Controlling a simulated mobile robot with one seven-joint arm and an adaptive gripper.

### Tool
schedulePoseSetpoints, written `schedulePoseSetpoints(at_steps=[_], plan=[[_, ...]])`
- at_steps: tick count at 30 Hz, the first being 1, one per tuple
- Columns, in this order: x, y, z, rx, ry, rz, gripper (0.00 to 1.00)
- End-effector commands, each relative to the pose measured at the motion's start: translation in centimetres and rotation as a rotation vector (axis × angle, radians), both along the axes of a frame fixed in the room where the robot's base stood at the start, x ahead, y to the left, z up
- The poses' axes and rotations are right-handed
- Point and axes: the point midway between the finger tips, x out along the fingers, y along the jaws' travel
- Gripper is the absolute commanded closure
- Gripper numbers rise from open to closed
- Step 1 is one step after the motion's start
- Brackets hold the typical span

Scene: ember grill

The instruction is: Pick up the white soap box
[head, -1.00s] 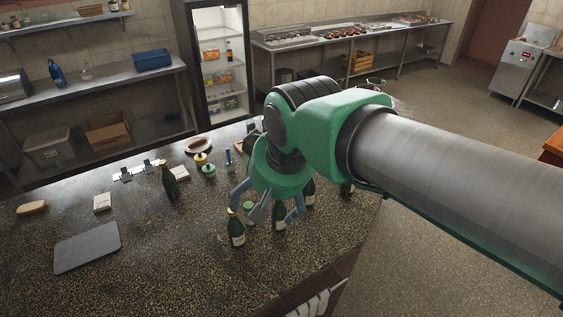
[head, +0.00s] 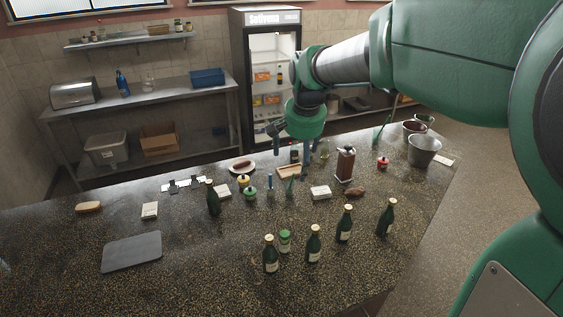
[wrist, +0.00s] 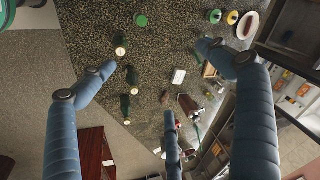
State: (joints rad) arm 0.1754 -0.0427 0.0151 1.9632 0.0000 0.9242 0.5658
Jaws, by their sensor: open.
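Several small white boxes lie on the dark speckled counter, and I cannot tell by label which is the soap box. One white box (head: 320,192) is at the middle right, one (head: 222,191) is behind the dark bottle, and one (head: 150,210) is at the left. A white box (wrist: 179,77) also shows between my fingers in the wrist view, well beyond them. My gripper (head: 302,146) is open and empty, raised over the back of the counter. Its three spread fingers (wrist: 160,78) show in the wrist view.
Green bottles (head: 314,244) stand along the front right. A brown upright block (head: 345,165) stands behind the middle right box, and a brown lump (head: 355,192) lies beside it. Metal buckets (head: 424,150) are at the right end. The grey board (head: 132,251) lies front left.

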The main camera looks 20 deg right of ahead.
Motion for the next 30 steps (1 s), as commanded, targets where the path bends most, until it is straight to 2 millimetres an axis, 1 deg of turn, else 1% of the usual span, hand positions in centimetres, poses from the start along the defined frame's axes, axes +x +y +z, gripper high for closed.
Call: schedulePoseSetpoints(at_steps=[1, 3, 8, 14, 18, 23, 30], plan=[[1.3, -0.7, -0.2, 0.007, 0.01, -0.028, 0.09], [2.8, -1.7, -0.6, 0.018, 0.019, -0.068, 0.09], [6.3, -3.8, -1.8, 0.04, 0.042, -0.158, 0.09], [10.4, -6.7, -4.0, 0.066, 0.069, -0.274, 0.09], [13.0, -8.9, -5.9, 0.084, 0.089, -0.355, 0.09], [15.8, -11.4, -8.4, 0.103, 0.11, -0.449, 0.09], [19.3, -15.3, -12.8, 0.128, 0.143, -0.59, 0.09]])
